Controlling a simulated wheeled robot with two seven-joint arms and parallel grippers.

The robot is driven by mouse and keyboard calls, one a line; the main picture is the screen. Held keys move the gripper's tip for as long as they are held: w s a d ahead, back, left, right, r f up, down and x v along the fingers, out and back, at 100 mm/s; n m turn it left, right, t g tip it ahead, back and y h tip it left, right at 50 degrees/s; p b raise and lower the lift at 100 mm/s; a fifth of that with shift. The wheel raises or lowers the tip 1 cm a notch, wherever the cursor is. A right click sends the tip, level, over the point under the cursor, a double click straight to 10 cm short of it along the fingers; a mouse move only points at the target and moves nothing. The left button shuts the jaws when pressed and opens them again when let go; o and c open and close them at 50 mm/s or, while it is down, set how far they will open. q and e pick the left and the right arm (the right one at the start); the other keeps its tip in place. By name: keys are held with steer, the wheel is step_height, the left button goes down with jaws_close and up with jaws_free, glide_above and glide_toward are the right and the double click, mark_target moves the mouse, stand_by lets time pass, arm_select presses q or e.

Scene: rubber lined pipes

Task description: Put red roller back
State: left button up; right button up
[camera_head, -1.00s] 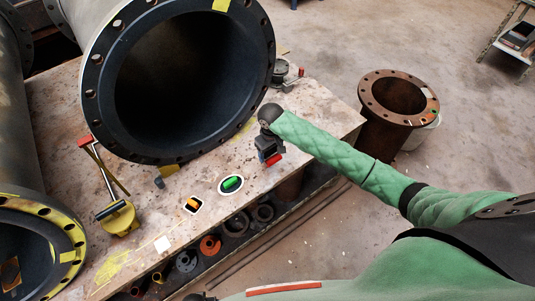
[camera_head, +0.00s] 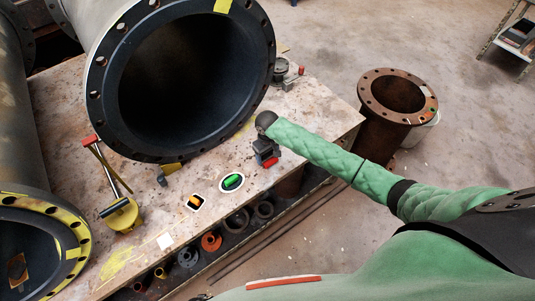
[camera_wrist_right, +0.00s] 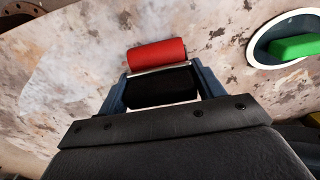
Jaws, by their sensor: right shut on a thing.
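The red roller (camera_head: 270,162) is at the tip of my right gripper (camera_head: 267,157), low over the table near its front edge. In the right wrist view, the red roller (camera_wrist_right: 157,54) lies crosswise at the fingertips, and my right gripper (camera_wrist_right: 160,72) is shut on it. A small gap between roller and table cannot be ruled out. My left gripper is in neither view.
A green roller (camera_head: 232,181) lies on a white oval plate to the left, beside an orange and black piece (camera_head: 194,202). A large flanged pipe (camera_head: 180,80) stands behind. A yellow-based tool (camera_head: 122,214) is at left. The table (camera_head: 325,115) is clear to the right.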

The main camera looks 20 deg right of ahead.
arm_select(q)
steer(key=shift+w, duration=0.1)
arm_select(e)
steer(key=o, duration=1)
steer(key=shift+f, duration=0.1)
steer(key=shift+o, duration=0.2)
steer(key=shift+r, duration=0.3)
arm_select(q)
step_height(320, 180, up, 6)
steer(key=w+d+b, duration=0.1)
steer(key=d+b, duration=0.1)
steer(key=b, duration=0.1)
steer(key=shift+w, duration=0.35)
arm_select(e)
step_height(320, 180, up, 12)
steer(key=shift+f, duration=0.15)
